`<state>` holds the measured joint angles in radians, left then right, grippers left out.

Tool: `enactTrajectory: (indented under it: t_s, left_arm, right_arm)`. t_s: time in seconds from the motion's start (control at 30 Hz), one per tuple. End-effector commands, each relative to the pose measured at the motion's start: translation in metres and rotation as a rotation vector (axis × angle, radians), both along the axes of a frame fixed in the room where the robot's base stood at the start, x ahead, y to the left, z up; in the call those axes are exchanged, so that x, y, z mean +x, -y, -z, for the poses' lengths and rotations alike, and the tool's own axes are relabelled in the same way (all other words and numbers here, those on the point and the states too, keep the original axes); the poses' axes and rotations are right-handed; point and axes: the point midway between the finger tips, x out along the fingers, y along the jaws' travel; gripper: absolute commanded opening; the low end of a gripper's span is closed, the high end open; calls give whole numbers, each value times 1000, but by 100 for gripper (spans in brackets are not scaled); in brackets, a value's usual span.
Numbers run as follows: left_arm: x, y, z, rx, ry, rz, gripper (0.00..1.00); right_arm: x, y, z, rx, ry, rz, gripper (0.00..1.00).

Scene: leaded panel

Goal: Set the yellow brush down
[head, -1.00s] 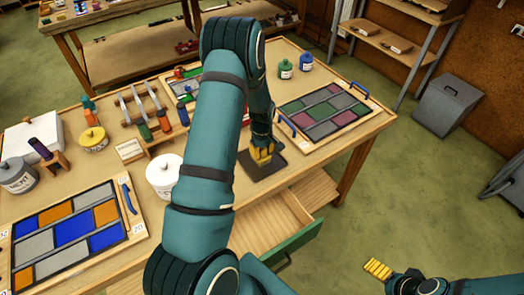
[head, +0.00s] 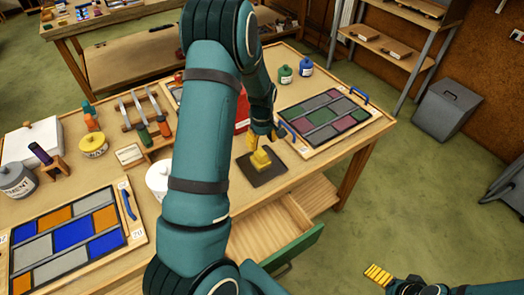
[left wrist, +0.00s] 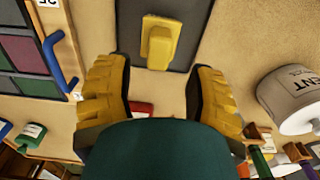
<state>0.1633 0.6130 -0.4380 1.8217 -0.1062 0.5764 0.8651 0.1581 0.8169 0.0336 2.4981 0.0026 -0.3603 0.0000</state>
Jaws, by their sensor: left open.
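The yellow brush (head: 261,160) rests on the dark square mat (head: 270,177) near the table's front edge. In the left wrist view the brush (left wrist: 158,45) lies on the dark mat (left wrist: 190,30), beyond my fingertips. My left gripper (head: 264,138) is open and empty, just behind and above the brush and apart from it. Its two yellow fingers are spread wide in the left wrist view (left wrist: 158,80). My right gripper (head: 378,274) shows at the lower right, over the floor; its opening is unclear.
A panel of grey, green and mauve panes (head: 325,118) with blue handles lies right of the mat. A drawer (head: 280,228) stands open below the mat. A white pot (head: 157,178) is partly hidden by my left arm. Another panel (head: 70,238) lies at the left.

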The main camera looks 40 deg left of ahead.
Motion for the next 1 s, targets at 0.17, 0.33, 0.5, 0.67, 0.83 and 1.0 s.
enactTrajectory:
  t_s: [0.17, 0.33, 0.5, 0.67, 0.83, 1.0]
  left_arm:
    - [0, 0, -27, 2, 2, 1, 54]
    - [0, 0, -38, 0, 0, 1, 54]
    - [-1, 5, -35, -5, 0, 18, 54]
    - [-5, 65, 9, -55, 39, 225, 54]
    - [-40, 180, 68, -141, 149, 615, 54]
    - [-90, 269, 89, -191, 269, 924, 54]
  right_arm:
    - [0, 0, 0, 0, 0, 0, 91]
    - [0, 0, 0, 0, 0, 0, 91]
    - [0, 0, 0, 0, 0, 0, 91]
    - [0, 0, 0, 0, 0, 0, 91]
    - [0, 0, 0, 0, 0, 0, 91]
    - [0, 0, 0, 0, 0, 0, 91]
